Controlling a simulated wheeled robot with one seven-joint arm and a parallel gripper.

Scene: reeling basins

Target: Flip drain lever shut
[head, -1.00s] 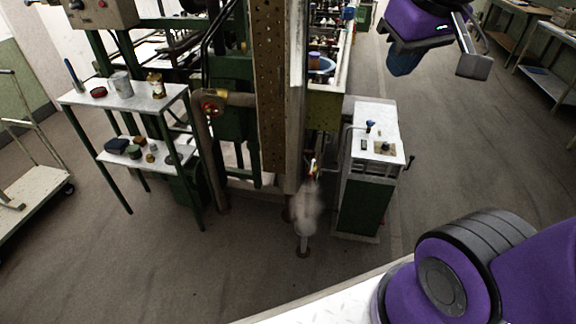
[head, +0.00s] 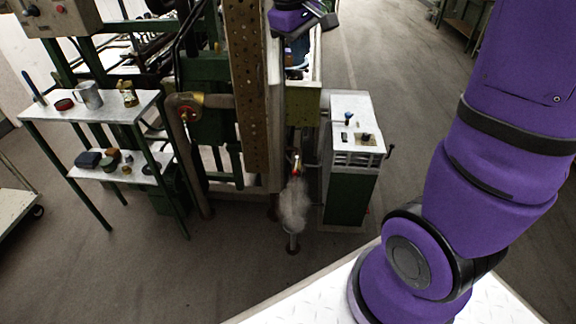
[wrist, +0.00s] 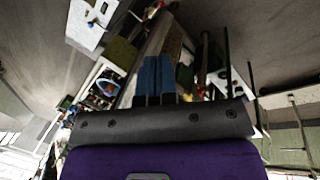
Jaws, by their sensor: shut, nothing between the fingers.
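A small lever with a red and yellow end (head: 296,165) stands at the low pipe between the machine frame and the white-topped cabinet; I take it for the drain lever. White steam (head: 293,205) hangs just below it and blurs the pipe. I cannot tell the lever's exact angle. My gripper (wrist: 155,75) has its two blue fingers together and empty in the wrist view. In the head view my wrist shows at the top, above and beyond the lever, well apart from it; the fingertips are not clear there. I cannot make out the lever in the wrist view.
The white-topped cabinet (head: 355,128) stands right of the steam. A tall perforated post (head: 246,100) stands left of it. A two-tier shelf (head: 95,108) with cans and small items is at the left. Bare floor (head: 235,265) lies in front.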

